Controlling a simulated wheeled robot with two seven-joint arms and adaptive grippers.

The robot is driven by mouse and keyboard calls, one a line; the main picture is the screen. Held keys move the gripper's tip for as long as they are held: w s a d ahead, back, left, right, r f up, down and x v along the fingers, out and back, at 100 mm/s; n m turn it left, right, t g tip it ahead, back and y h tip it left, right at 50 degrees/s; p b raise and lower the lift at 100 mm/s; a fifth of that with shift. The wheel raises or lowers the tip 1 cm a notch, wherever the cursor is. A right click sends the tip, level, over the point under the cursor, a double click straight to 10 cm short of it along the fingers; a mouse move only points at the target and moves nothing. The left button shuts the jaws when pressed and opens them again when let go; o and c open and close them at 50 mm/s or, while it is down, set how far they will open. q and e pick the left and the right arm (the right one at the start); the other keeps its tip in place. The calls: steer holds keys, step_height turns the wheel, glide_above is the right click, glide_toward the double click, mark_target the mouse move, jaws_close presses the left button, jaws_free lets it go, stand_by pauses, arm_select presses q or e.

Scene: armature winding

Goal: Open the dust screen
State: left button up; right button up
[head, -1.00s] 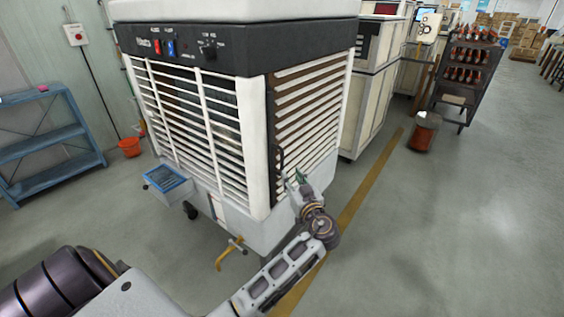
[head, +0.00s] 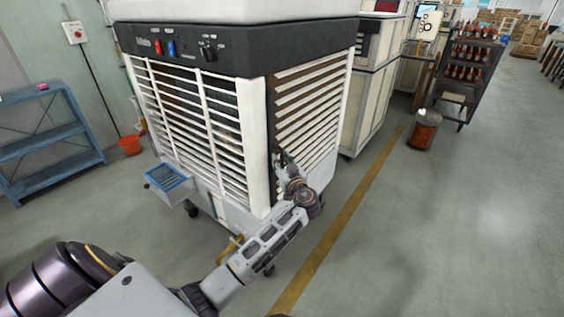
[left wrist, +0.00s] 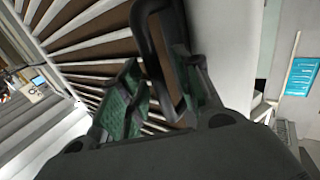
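The dust screen (head: 308,105) is the slatted side panel of the white cooler, with brown gaps between its slats; it looks closed against the body. Its black handle (left wrist: 150,38) is an upright bar near the panel's front edge. My left gripper (head: 281,158) is at the handle and hides most of it in the head view. In the left wrist view, its green-padded fingers (left wrist: 156,80) are apart, with the handle's bar running between them. I cannot tell whether a pad touches the bar. My right gripper is not in view.
The cooler's front grille (head: 200,120) faces me, with a blue-topped tray (head: 167,178) at its lower left. A blue shelf (head: 45,140) stands at the left. A red can (head: 424,130) and a rack (head: 468,75) stand at the right.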

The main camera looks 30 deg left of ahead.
arm_select(q)
steer(key=c, duration=0.5)
steer(key=shift+c, duration=1.1)
jaws_close()
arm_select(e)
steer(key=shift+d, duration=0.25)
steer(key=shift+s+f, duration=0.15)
